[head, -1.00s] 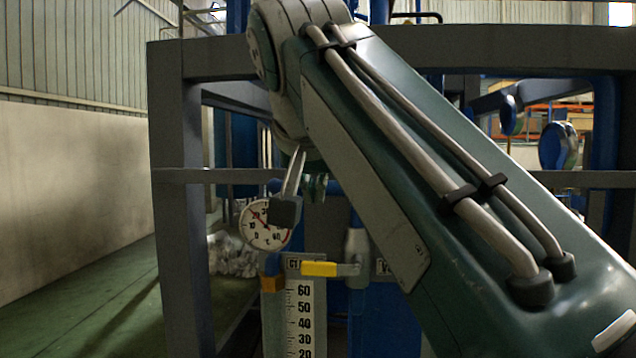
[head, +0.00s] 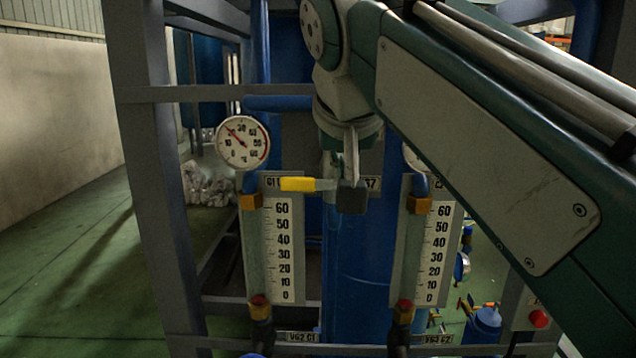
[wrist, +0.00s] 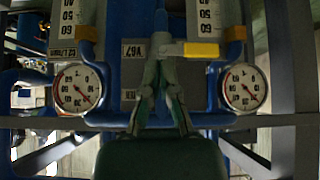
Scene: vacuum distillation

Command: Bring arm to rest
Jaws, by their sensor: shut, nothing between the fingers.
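My gripper (wrist: 160,66) is in the middle of the wrist view, its fingers together and nothing between them. In the head view my arm comes in from the right and ends near the middle, where the fingers are mostly hidden behind my wrist. Beyond the gripper are a blue column (head: 358,265) and a valve with a yellow handle (head: 297,184). The yellow handle (wrist: 201,50) also shows to the right of the fingertips in the wrist view, which is upside down. I cannot tell how far the fingertips are from the valve.
A round gauge (head: 243,142) and a level scale (head: 283,250) stand on the left, with a second scale (head: 436,254) on the right. A grey frame post (head: 152,180) and crossbar (head: 190,94) border the equipment. Green floor (head: 75,235) is open at the left.

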